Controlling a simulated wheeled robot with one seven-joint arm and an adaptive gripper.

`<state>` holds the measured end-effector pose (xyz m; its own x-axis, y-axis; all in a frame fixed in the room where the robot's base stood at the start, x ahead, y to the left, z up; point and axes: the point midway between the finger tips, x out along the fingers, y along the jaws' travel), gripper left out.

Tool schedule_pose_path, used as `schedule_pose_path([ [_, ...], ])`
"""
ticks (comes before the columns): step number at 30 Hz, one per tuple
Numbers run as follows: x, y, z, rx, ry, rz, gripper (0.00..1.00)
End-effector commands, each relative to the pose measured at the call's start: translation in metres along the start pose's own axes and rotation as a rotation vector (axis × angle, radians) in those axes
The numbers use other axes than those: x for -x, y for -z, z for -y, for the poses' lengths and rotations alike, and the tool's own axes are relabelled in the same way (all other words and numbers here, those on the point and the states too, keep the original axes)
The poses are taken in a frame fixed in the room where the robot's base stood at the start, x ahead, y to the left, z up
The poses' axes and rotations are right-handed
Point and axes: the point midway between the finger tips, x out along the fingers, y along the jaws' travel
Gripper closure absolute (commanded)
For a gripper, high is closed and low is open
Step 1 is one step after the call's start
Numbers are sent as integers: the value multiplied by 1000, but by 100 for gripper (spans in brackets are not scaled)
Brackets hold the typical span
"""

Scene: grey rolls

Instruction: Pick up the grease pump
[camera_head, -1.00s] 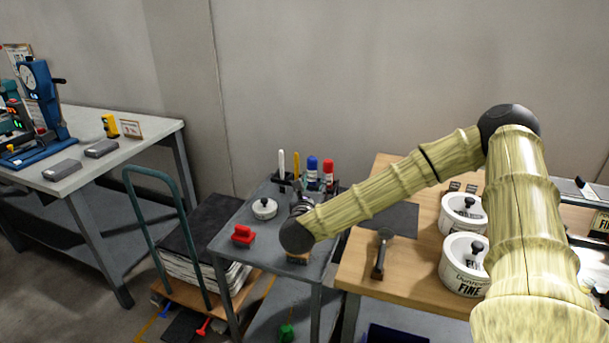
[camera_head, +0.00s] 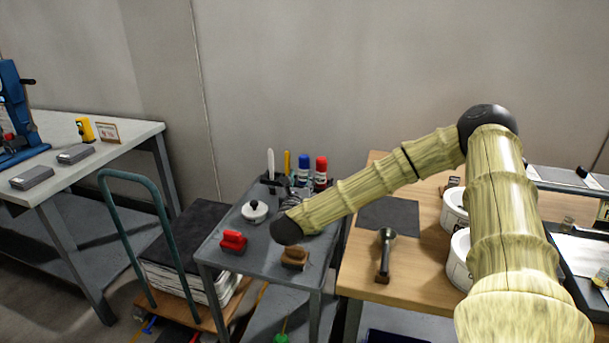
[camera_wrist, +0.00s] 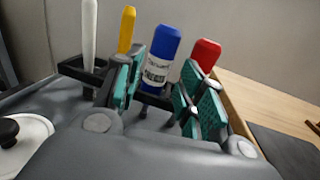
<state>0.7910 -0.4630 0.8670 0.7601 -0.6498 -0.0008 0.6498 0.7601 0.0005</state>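No item is clearly identifiable as a grease pump. A blue-capped container (camera_head: 304,170) stands at the back of the small grey cart, and it also shows in the wrist view (camera_wrist: 159,60). A red-capped container (camera_head: 321,172) stands just right of it, and it shows at the right in the wrist view (camera_wrist: 206,55). My gripper (camera_wrist: 160,92) is open, with teal-padded fingers either side of the blue-capped container as seen from the wrist. Gaps show between pads and container; the depth between them is unclear. In the head view my forearm mostly hides the gripper.
A white stick (camera_wrist: 89,35) and yellow stick (camera_wrist: 127,30) stand in a black holder left of the containers. The cart (camera_head: 215,250) also bears a white knobbed lid (camera_head: 254,212), red stamp (camera_head: 233,241) and brown block (camera_head: 295,257). A wooden bench (camera_head: 425,265) adjoins right.

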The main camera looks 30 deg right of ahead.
Motion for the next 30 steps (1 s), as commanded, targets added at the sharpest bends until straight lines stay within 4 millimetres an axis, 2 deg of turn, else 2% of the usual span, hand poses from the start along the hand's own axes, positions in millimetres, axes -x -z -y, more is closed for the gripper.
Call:
schedule_pose_path([
  [5, -9, 0, 0, 0, -1, 0, 61],
  [15, -50, 1, 2, 1, 1, 1, 61],
  [25, -57, 2, 1, 0, -1, 0, 61],
  [26, -57, 2, 2, 0, -1, 0, 63],
  [30, -56, 2, 2, 0, 0, 0, 88],
])
